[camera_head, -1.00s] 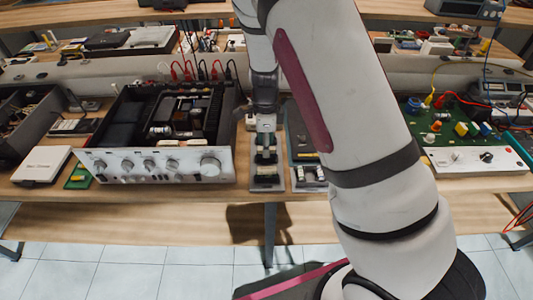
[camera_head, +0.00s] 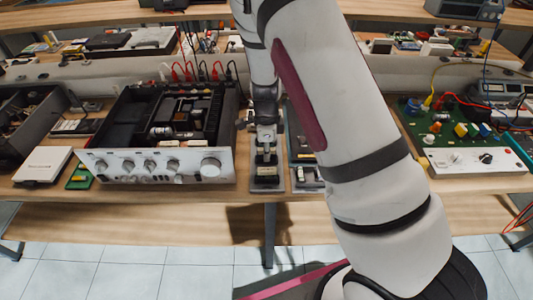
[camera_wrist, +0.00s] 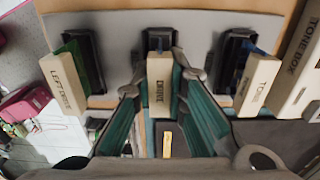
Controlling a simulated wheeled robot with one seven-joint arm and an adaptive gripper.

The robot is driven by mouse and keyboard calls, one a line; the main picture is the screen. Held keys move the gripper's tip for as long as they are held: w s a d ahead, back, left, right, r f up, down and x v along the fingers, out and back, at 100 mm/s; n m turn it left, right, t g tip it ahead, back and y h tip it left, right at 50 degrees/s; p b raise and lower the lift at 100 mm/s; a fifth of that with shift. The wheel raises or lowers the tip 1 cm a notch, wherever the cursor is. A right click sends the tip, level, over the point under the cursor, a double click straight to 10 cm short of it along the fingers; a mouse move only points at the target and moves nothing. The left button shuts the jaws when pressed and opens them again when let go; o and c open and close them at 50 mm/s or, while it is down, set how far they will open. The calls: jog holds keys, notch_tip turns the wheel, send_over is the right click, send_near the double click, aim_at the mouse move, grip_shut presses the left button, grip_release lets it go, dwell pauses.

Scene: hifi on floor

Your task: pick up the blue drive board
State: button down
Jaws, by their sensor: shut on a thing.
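The blue drive board (camera_wrist: 160,85) stands in the middle slot of a grey rack in the wrist view. Its cream edge strip reads "DRIVE", and only a sliver of blue shows behind it. My gripper (camera_wrist: 160,90), with teal inner pads, has one fingertip on each side of this strip and is shut on it. The board's lower part is hidden in its dark slot. In the head view my gripper (camera_head: 265,132) is over the narrow grey rack (camera_head: 268,184), right of the open amplifier.
A green board labelled "LEFT DRIVE" (camera_wrist: 64,90) stands left of the fingers, and another cream-edged board (camera_wrist: 256,85) stands to the right. The open amplifier (camera_head: 155,165) and a second tray (camera_head: 306,185) flank the rack closely.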

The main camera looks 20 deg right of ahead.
notch_tip(320, 180, up, 10)
jog(key=shift+r, duration=0.1)
dwell(0.4)
jog(key=c, duration=2.4)
grip_release()
notch_tip(320, 180, up, 7)
jog(key=p, duration=0.3)
jog(key=shift+r, duration=0.2)
jog(key=shift+p, duration=0.3)
